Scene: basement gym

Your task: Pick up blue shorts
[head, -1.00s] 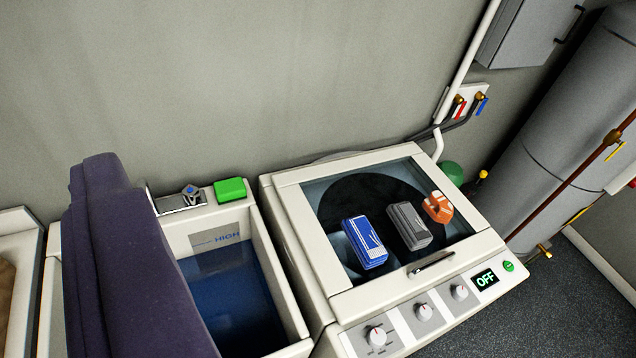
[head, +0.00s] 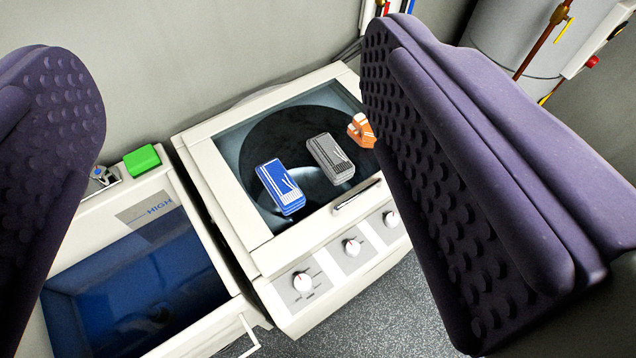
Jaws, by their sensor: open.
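The blue shorts (head: 278,190) appear as a small folded blue bundle with white stripes, lying on the dark glass lid of a white washing machine (head: 290,260). My gripper (head: 240,165) is open and empty. Its two wide purple studded pads stand at the left and right sides of the view, with the blue bundle showing in the gap between them. The pads look nearer to the camera than the bundle, and neither visibly touches it. The right pad hides the right end of the machine.
A grey folded bundle (head: 330,158) lies close to the right of the blue one, and an orange item (head: 360,131) lies beyond it. A water-filled tub (head: 130,280) with a green block (head: 142,160) on its rim stands at left. A wall rises behind.

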